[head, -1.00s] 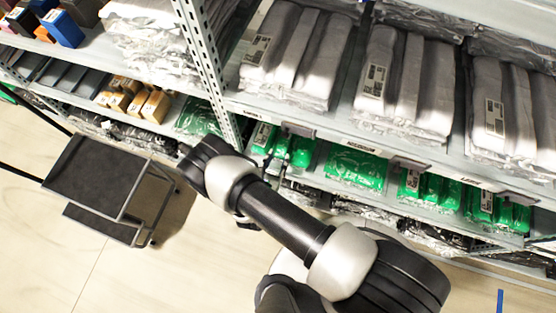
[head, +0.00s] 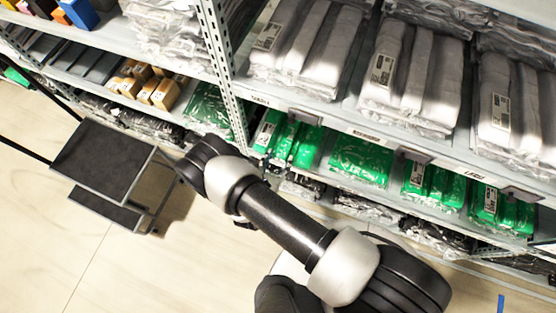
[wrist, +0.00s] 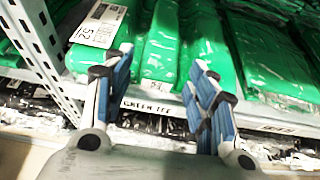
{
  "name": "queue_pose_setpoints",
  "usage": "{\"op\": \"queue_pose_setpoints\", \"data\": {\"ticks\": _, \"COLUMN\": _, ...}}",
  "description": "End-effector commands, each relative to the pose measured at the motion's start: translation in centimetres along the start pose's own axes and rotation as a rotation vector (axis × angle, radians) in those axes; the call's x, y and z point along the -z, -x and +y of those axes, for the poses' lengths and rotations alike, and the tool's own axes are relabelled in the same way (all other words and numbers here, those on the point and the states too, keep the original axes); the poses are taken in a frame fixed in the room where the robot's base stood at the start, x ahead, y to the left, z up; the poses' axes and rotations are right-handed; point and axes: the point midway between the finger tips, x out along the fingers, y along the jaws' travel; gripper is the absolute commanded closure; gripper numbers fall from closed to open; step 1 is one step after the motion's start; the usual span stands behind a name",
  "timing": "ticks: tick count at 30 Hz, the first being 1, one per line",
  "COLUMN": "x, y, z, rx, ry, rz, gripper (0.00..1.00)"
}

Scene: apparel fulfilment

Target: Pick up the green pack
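Several green packs in clear wrap lie on a middle shelf. In the head view there is a left group (head: 303,147), a flat green pack (head: 360,165) in the middle, and more green packs (head: 450,188) to the right. In the wrist view, a green pack (wrist: 163,40) lies straight ahead, with a white-labelled green pack (wrist: 75,57) to its left and a wide one (wrist: 275,60) to its right. My gripper (wrist: 162,66) is open and empty at the shelf's front edge, its fingers spread before the middle pack. In the head view the gripper is mostly hidden.
A perforated shelf post (head: 222,80) stands just left of the packs. Grey packs (head: 415,75) fill the shelf above, and clear-wrapped dark packs (head: 430,238) lie below. A dark cart (head: 103,160) stands at left on open floor (head: 50,235).

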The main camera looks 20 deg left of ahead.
Motion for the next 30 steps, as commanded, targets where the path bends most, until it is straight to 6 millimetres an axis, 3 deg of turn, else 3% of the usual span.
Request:
{"op": "queue_pose_setpoints", "data": {"ticks": 14, "x": 0.0, "y": 0.4, "z": 0.1, "rx": -0.002, "ry": 0.002, "rz": 0.000, "gripper": 0.39}}
{"op": "queue_pose_setpoints", "data": {"ticks": 17, "x": 0.1, "y": 1.7, "z": 0.1, "rx": -0.004, "ry": 0.004, "rz": 0.001, "gripper": 0.39}}
{"op": "queue_pose_setpoints", "data": {"ticks": 30, "x": 0.0, "y": 10.3, "z": 0.2, "rx": -0.005, "ry": 0.002, "rz": 0.000, "gripper": 0.39}}
